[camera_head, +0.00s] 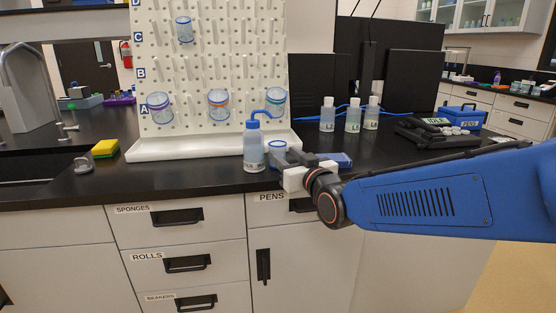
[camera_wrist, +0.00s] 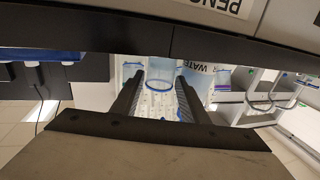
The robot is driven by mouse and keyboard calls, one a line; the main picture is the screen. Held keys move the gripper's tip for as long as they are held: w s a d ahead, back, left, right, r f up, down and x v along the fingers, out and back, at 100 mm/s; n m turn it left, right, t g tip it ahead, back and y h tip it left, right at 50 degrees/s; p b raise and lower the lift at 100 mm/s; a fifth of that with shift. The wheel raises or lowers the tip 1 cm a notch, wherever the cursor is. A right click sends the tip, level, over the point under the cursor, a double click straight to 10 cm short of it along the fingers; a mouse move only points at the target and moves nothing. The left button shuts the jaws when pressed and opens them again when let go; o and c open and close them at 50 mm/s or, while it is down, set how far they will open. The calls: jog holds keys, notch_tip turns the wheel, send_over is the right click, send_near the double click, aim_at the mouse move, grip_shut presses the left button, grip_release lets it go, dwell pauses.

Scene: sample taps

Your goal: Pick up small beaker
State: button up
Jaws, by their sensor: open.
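A small clear beaker with a blue rim (camera_head: 277,147) stands on the black counter in front of the pegboard, its lower part hidden by my gripper. It also shows in the wrist view (camera_wrist: 159,72), upside down, between the two finger lines. My gripper (camera_head: 283,158) is open and low over the counter, right beside the beaker. In the wrist view, its black fingers (camera_wrist: 160,84) stand apart on either side of the beaker. Whether they touch it cannot be told.
A water wash bottle (camera_head: 253,147) stands close to the left of the beaker. The white pegboard (camera_head: 205,70) with several hanging beakers and its tray (camera_head: 180,149) are behind. Labelled bottles (camera_head: 353,115) stand to the right. A yellow sponge (camera_head: 104,148) lies left.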

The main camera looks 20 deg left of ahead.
aim_at(282, 151)
jog(key=shift+x, duration=2.35)
jog(key=shift+r, duration=0.1)
jog(key=shift+s, duration=0.1)
jog(key=c, duration=0.7)
jog(key=shift+o, duration=0.2)
jog(key=shift+r, duration=0.15)
jog(key=shift+r, duration=1.25)
jog(key=v, duration=1.7)
jog(key=shift+s+d+r, duration=0.2)
jog(key=shift+d+r, duration=0.15)
jog(key=shift+r, duration=0.05)
